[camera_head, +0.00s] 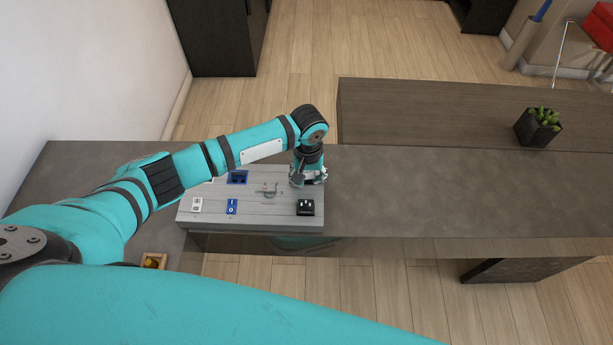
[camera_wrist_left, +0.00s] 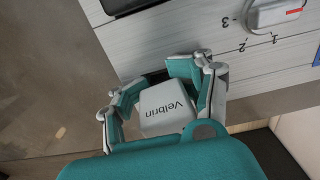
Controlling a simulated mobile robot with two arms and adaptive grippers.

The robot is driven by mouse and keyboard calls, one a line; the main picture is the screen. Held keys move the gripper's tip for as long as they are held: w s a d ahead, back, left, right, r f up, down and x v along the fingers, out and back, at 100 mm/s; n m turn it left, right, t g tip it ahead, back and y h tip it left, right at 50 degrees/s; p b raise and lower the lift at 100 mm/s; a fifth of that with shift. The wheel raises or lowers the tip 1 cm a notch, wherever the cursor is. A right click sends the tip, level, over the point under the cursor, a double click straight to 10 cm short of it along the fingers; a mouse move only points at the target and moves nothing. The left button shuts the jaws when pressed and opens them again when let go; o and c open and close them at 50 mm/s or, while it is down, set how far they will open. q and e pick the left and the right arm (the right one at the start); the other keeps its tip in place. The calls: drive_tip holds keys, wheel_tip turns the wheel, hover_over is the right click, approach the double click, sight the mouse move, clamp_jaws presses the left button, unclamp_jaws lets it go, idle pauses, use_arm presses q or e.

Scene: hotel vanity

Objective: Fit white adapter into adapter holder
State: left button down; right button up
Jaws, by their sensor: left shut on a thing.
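The white adapter (camera_wrist_left: 165,108), a block with "Velbrin" printed on it, sits between the fingers of my left gripper (camera_wrist_left: 160,88) in the left wrist view. The gripper is shut on it. In the head view my left gripper (camera_head: 308,180) is low over the right end of a grey panel (camera_head: 280,224), and the adapter cannot be made out there. A dark strip (camera_wrist_left: 155,77) shows just past the adapter on the panel; it may be the adapter holder, mostly hidden by the gripper. Contact between them cannot be judged. My right gripper is out of view.
The panel carries a dial (camera_head: 269,190), a blue switch (camera_head: 231,206), a dark blue fitting (camera_head: 237,177), a white fitting (camera_head: 196,205) and a black block (camera_head: 306,208) near the gripper. The counter (camera_head: 430,195) to the right is clear. A potted plant (camera_head: 538,127) stands farther off.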

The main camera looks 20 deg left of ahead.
use_arm(q)
drive_tip(key=c, duration=1)
unclamp_jaws()
drive_tip(key=shift+s+a+f, duration=0.1)
drive_tip(key=shift+s+f, duration=0.05)
drive_tip(key=shift+f, duration=0.3)
drive_tip(key=shift+s+a+f, duration=0.1)
drive_tip(key=shift+f, duration=0.35)
drive_tip(key=o, duration=0.6)
drive_tip(key=shift+r, duration=0.1)
drive_tip(key=shift+o, duration=0.2)
drive_tip(key=shift+r, duration=0.1)
drive_tip(key=shift+w+r, duration=0.1)
drive_tip(key=shift+r, duration=0.15)
wheel_tip(320, 180, up, 12)
drive_tip(key=shift+d+f, duration=0.1)
drive_tip(key=shift+d, duration=0.05)
drive_tip(key=shift+f, duration=0.1)
